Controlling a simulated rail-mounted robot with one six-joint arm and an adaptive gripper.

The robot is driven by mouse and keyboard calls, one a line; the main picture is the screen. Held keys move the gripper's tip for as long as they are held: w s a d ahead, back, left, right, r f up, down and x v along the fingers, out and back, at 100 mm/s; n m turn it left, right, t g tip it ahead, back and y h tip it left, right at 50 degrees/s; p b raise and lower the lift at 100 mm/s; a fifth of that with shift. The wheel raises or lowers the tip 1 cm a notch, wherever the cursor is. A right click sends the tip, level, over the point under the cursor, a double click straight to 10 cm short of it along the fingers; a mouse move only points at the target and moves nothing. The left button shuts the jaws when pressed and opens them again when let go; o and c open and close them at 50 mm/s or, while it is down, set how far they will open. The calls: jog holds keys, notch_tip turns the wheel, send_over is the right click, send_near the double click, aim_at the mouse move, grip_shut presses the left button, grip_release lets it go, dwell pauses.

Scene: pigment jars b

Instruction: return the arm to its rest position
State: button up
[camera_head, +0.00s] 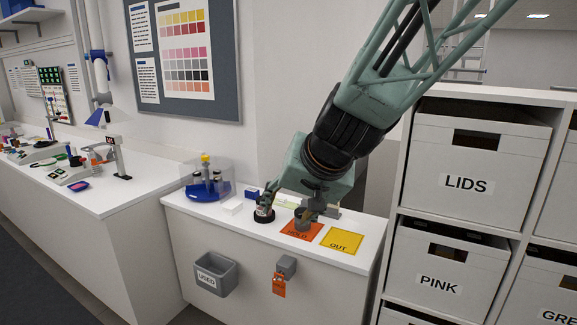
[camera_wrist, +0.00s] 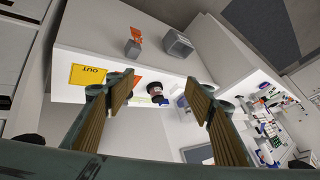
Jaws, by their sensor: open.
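My gripper (camera_head: 286,206) hangs low over the white counter (camera_head: 225,218), with my arm coming down from the upper right. In the wrist view my gripper (camera_wrist: 163,90) has its two fingers wide apart, with nothing held between them. A dark jar with a pale and red band (camera_head: 264,214) stands on the counter. One finger partly covers it in the head view; I cannot tell if they touch. The jar (camera_wrist: 155,88) shows beyond the gap between the fingers in the wrist view.
An orange card (camera_head: 297,232) and a yellow OUT card (camera_head: 341,241) lie on the counter. A blue holder with jars (camera_head: 207,184) stands behind left. A grey USED bin (camera_head: 215,274) hangs in front. Shelves with LIDS (camera_head: 470,160) and PINK (camera_head: 437,265) boxes stand right, close to my arm.

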jog(key=s+d+r+g+h, duration=0.1)
jog(key=s+d, duration=0.6)
jog(key=s, duration=0.5)
jog(key=s+d+r+n+g+h, duration=0.1)
jog(key=s+d, duration=0.6)
jog(key=s, duration=0.6)
jog(key=s+d+r+g+h, duration=0.1)
jog(key=s+d, duration=0.6)
jog(key=s, duration=0.6)
jog(key=shift+s, duration=0.15)
dwell(0.7)
